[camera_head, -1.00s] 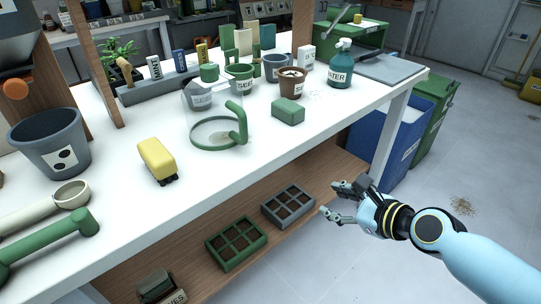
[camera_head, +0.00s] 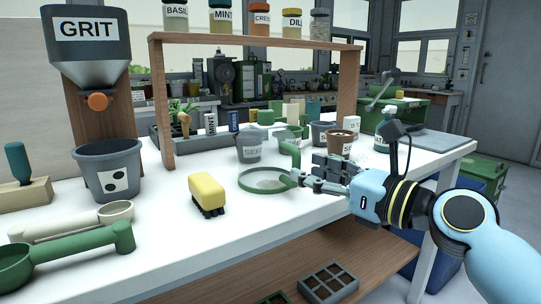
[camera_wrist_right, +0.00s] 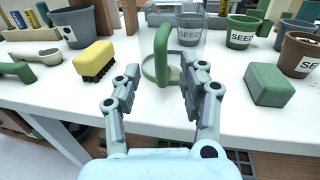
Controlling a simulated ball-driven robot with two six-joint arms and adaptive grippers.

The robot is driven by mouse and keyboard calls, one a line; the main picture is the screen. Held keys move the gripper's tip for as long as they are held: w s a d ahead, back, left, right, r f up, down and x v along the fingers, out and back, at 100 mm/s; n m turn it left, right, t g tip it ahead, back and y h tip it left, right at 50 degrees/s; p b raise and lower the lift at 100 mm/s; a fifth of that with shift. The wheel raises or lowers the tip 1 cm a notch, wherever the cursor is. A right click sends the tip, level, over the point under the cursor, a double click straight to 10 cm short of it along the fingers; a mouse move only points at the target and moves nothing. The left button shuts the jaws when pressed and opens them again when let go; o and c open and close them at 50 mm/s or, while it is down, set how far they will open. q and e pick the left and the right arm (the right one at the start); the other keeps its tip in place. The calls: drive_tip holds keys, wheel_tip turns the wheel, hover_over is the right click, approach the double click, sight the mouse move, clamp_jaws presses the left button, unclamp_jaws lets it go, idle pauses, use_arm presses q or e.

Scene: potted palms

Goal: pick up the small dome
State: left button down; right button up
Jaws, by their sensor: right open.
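The small dome (camera_head: 262,191) stands on the white bench. It looks clear, with a green rim ring and a green upright handle (camera_head: 290,158) at its right side; its clear shell barely shows. In the right wrist view the green handle (camera_wrist_right: 162,48) rises ahead, framed between my fingers. My right gripper (camera_head: 308,172) is open and empty, with its fingers just at the handle side of the dome. The right wrist view shows its two fingers (camera_wrist_right: 158,82) spread apart; I cannot tell whether they touch the dome. My left gripper is not in view.
A yellow brush (camera_head: 207,193) lies left of the dome. A grey seed pot (camera_head: 250,148) stands behind it and a brown pot (camera_head: 340,145) behind the gripper. A green block (camera_wrist_right: 266,84) is to the right. Bench space in front of the dome is clear.

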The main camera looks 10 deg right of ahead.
sight(273, 158)
drive_tip(key=x, duration=0.2)
drive_tip(key=b+x, duration=0.1)
drive_tip(key=x, duration=0.1)
drive_tip(key=shift+w+f, duration=0.1)
drive_tip(key=shift+f, duration=0.2)
drive_tip(key=shift+d, duration=0.1)
clamp_jaws()
